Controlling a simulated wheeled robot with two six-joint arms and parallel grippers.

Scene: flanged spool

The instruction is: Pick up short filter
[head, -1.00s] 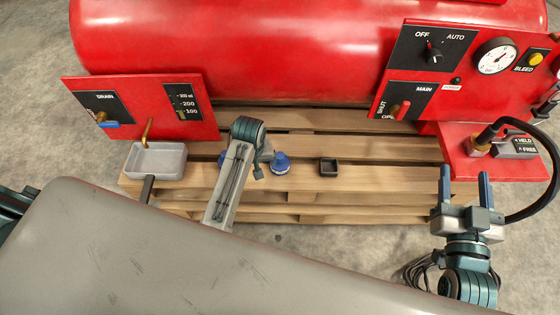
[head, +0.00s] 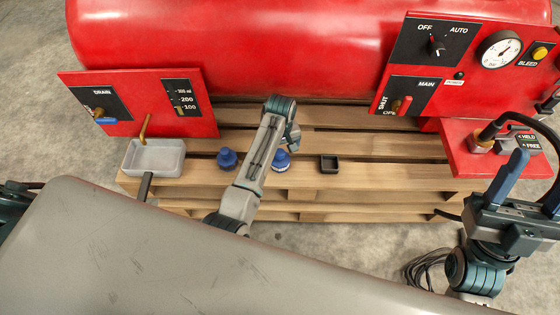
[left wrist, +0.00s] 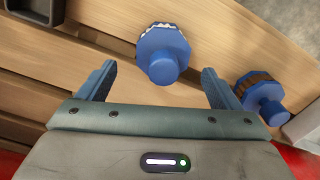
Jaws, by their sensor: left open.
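Two blue-capped filters stand on the pallet. The right one in the head view (head: 281,163) has a white pleated band in the left wrist view (left wrist: 163,55). The left one in the head view (head: 227,158) has a brown band in the left wrist view (left wrist: 263,97). I cannot tell their heights for sure. My left gripper (left wrist: 158,70) is open and empty, with the white-banded filter showing beyond and between its fingers. In the head view my left arm partly covers that filter. My right gripper (head: 530,182) is open and empty at the far right.
A small black tray (head: 329,165) sits right of the filters on the pallet (head: 390,175). A grey tray (head: 155,160) stands at the left under a brass spout. The red tank (head: 250,45) and its panels rise behind. A black hose curves at the right.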

